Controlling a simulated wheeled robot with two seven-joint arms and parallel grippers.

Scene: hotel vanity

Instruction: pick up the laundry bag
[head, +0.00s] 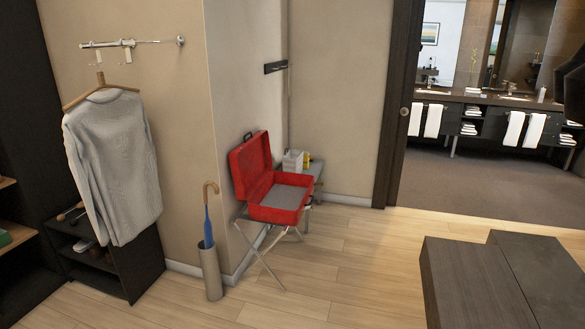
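I cannot make out a laundry bag for certain in the head view. A small whitish object (293,161) stands on a grey bench (316,170) behind the open red suitcase, with a small yellow item (307,160) beside it. Both are too small to identify. Neither gripper can be made out. A dark shape at the right edge, cut off by the frame, may be part of my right arm.
The red suitcase (281,203) lies open on a folding stand. An umbrella (208,224) stands in a grey holder (211,273). A grey sweater (115,165) hangs at left. Dark wooden blocks (468,285) fill the bottom right. The middle floor is clear; a doorway opens onto a vanity (485,98).

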